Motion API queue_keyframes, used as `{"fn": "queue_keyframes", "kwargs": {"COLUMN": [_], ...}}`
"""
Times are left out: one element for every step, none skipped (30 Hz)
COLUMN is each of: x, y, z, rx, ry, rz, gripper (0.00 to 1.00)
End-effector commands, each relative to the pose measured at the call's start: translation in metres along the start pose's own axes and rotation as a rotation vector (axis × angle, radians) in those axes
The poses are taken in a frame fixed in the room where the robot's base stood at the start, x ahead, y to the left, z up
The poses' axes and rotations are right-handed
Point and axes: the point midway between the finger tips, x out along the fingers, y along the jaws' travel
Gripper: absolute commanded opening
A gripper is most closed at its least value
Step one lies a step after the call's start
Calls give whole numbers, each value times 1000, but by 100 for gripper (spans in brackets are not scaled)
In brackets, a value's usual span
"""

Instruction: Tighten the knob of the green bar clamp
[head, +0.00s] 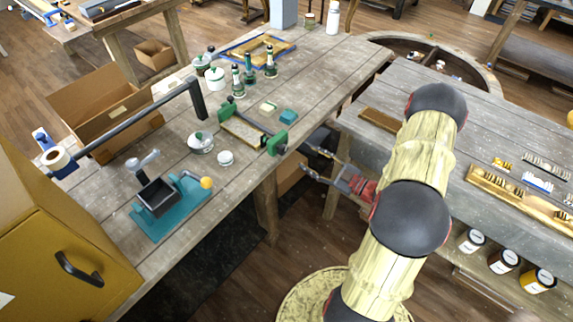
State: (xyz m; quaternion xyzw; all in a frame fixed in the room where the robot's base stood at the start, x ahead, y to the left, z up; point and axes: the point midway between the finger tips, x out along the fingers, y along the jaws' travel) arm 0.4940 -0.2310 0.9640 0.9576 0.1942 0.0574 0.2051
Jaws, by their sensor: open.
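The green bar clamp lies on the grey wooden workbench. Its one green jaw (225,110) is at the upper left and its other green jaw (278,143) is near the bench's right edge. A pale wooden block (243,131) sits between the jaws, beside the dark bar. The clamp's knob is too small to make out clearly; it seems to be at the right-hand jaw. My gripper (312,163) is to the right of that jaw, just off the bench edge, apart from the clamp. Its two metal fingers are spread, pointing left, with nothing between them.
A teal block (288,116) and a sponge-like piece (268,107) lie behind the clamp. A white lidded pot (201,143) and a small white jar (225,157) stand left of it. Green-banded bottles (270,62) stand farther back. A second bench (400,125) is to the right.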

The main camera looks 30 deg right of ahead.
Motion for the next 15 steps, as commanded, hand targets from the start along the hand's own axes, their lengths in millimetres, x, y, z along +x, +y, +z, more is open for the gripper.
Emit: {"fn": "queue_keyframes", "kwargs": {"x": [3,5,7,8,10,11,12,13,14,15,15,16,16,16,17], "y": [-4,-4,-5,-5,-6,-7,-8,-9,-11,-11,-12,-14,-15,-15,-16], "z": [7,6,4,3,1,-1,-3,-4,-7,-8,-10,-12,-14,-16,-18], "rx": [-98,-165,-261,-338,-422,-533,-615,-696,-802,-882,-960,-1062,-1140,-1216,-1317], "ry": [3,4,5,6,7,6,6,4,3,2,0,-2,-4,-7,-11], "rz": [-2,-2,-2,-2,-1,0,1,2,3,4,4,6,7,8,9], "gripper": [49,49,49,49,49,49,49,49,49,49,49,49,49,49,49]}}
